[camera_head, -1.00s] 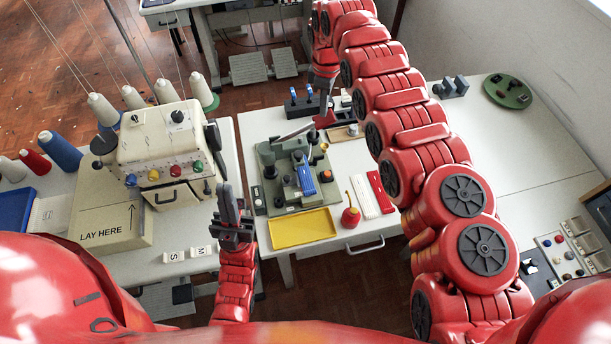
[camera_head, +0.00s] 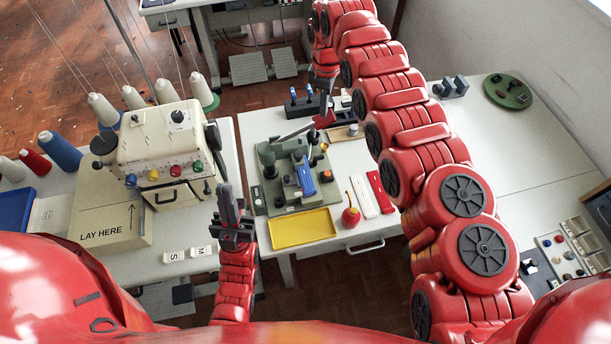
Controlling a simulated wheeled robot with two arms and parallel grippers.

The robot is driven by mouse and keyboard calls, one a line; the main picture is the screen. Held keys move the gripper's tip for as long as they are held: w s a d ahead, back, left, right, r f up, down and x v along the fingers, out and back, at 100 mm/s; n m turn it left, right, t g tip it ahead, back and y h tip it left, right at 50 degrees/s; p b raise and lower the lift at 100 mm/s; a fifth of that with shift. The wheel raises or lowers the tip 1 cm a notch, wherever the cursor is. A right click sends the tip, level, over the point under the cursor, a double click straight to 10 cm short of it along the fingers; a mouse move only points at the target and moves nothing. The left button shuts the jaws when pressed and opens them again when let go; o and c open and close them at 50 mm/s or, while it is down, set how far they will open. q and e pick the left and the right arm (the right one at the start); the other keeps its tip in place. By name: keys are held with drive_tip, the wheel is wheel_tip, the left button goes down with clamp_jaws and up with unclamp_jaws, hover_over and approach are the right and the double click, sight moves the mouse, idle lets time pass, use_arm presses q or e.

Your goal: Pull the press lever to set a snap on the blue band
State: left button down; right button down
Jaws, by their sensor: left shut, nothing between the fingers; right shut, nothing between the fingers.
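The press (camera_head: 290,197) is a green-grey machine on the middle table. A blue band (camera_head: 306,176) lies across its lower part, under the head. A grey press lever (camera_head: 294,132) extends from the press up to the right, towards a dark red grip (camera_head: 324,119). My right gripper (camera_head: 323,98) is shut, pointing down just above that grip; whether it touches the grip I cannot tell. My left gripper (camera_head: 228,203) is shut and empty, pointing up in front of the gap between the tables, left of the press. The snap is too small to make out.
A cream sewing machine (camera_head: 160,150) stands at left. A dark rack (camera_head: 302,103) is behind the press.

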sight(323, 125)
drive_tip(key=shift+f, duration=0.1)
wheel_tip(323, 125, down, 7)
drive_tip(key=b, duration=0.6)
wheel_tip(323, 125, up, 6)
drive_tip(key=shift+r+p, duration=0.15)
drive_tip(key=shift+p, duration=0.35)
drive_tip(key=shift+r+p, duration=1.6)
drive_tip(key=shift+r, duration=1.2)
drive_tip(key=shift+f, duration=0.1)
